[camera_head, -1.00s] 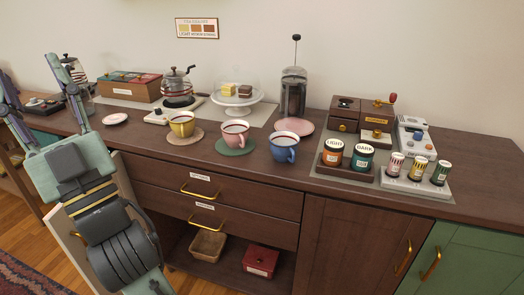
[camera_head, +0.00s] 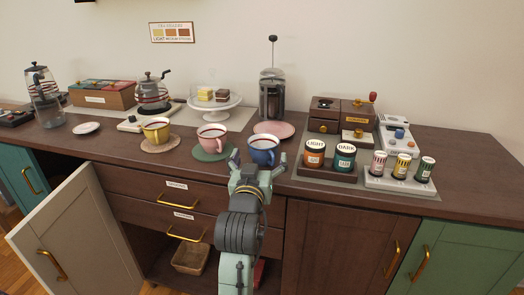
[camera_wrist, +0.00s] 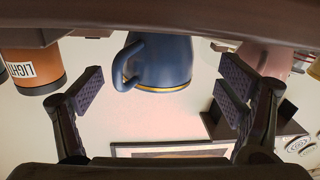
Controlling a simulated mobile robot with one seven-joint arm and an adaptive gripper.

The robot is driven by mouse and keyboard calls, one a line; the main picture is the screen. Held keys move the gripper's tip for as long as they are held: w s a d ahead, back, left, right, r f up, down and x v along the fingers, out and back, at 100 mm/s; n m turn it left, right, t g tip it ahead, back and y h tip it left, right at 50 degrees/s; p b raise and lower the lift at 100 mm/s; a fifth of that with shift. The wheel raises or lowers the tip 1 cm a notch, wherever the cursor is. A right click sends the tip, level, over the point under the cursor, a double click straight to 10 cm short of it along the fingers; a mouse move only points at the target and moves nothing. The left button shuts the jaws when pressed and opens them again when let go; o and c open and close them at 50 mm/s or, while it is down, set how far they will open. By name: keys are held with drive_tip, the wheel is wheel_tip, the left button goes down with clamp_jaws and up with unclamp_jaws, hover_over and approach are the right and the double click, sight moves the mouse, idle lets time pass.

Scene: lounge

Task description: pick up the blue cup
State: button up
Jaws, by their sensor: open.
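The blue cup (camera_head: 263,150) stands upright on the dark wooden counter, near its front edge, with dark liquid inside. My gripper (camera_head: 257,161) is open at the counter's front edge, with its fingers on either side of the cup's near part in the head view. In the wrist view the picture is upside down. There the blue cup (camera_wrist: 160,62) lies between the two open fingers of my gripper (camera_wrist: 165,88), apart from both, with its handle toward the left finger.
A pink cup (camera_head: 212,137) on a green coaster stands just left of the blue cup. A yellow cup (camera_head: 156,130) is farther left. The LIGHT jar (camera_head: 314,154) and DARK jar (camera_head: 345,158) stand to the right. A French press (camera_head: 272,97) is behind. A cabinet door (camera_head: 75,235) hangs open.

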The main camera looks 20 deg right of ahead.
sight(266, 138)
drive_tip(key=x, duration=0.1)
drive_tip(key=p+x, duration=0.1)
drive_tip(key=x, duration=0.3)
drive_tip(key=shift+d+r+p, duration=0.15)
drive_tip(key=shift+r+p, duration=0.2)
drive_tip(key=shift+w+d, duration=0.1)
drive_tip(key=shift+w, duration=0.1)
drive_tip(key=shift+c, duration=0.3)
drive_tip(key=c, duration=1.2)
drive_tip(key=shift+c, duration=0.3)
